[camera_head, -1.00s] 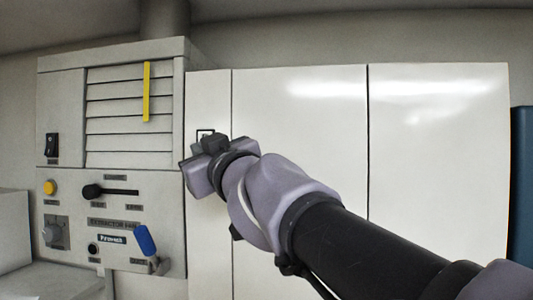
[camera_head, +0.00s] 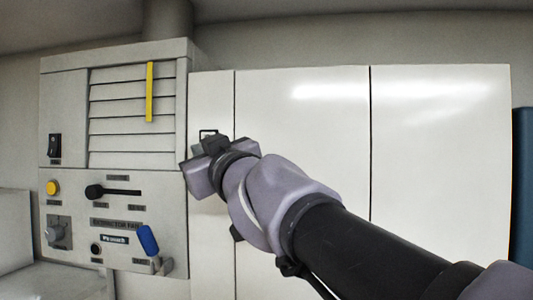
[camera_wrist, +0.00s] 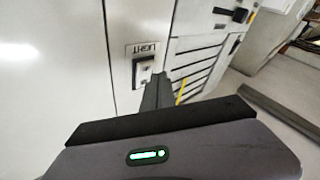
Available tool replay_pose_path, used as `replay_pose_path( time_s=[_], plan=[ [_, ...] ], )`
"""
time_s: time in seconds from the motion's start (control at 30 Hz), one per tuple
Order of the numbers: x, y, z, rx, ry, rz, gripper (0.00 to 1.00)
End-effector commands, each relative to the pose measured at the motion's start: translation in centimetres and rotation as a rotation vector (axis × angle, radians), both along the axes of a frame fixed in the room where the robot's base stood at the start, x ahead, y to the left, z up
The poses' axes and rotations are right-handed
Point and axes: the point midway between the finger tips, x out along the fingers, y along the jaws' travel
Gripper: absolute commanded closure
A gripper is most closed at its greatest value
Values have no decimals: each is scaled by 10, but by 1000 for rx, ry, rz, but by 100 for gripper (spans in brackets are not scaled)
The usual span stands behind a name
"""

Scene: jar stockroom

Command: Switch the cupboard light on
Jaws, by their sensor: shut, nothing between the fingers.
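Which way the rocker is tipped is too small to tell.
A grey extractor panel (camera_head: 110,215) stands left of the cupboard. It carries a black rocker switch (camera_head: 54,146), a yellow button (camera_head: 53,188), a black slider (camera_head: 95,191) and a blue-handled lever (camera_head: 148,240). A yellow strip (camera_head: 150,92) hangs on its louvres.

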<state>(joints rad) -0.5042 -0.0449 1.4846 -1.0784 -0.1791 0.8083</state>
Motion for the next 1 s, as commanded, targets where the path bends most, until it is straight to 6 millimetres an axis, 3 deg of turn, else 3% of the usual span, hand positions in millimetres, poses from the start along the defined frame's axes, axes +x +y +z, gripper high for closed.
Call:
replay_pose_path(
  time_s=[1.0],
  plan=[
    [9, -1, -1, 0, 0, 0, 100]
  ],
)
